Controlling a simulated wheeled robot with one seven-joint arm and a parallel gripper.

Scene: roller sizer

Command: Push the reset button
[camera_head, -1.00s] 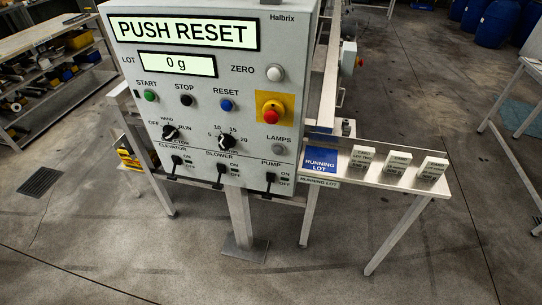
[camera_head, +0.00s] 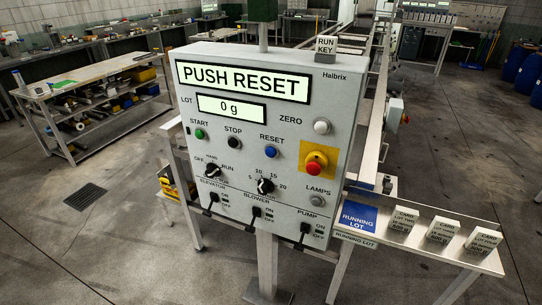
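The blue reset button (camera_head: 271,152) sits on the front of the grey control panel (camera_head: 215,135), under the label RESET. It is to the right of the black stop button (camera_head: 234,143) and the green start button (camera_head: 199,134). The upper display (camera_head: 243,82) reads PUSH RESET and the lower display (camera_head: 231,109) reads 0 g. My gripper is not in view.
A red emergency knob (camera_head: 314,168) on yellow and a white zero button (camera_head: 322,126) are right of reset. Knobs and toggle switches line the lower panel. A side shelf (camera_head: 405,237) holds cards. A workbench (camera_head: 82,82) stands at left; floor in front is open.

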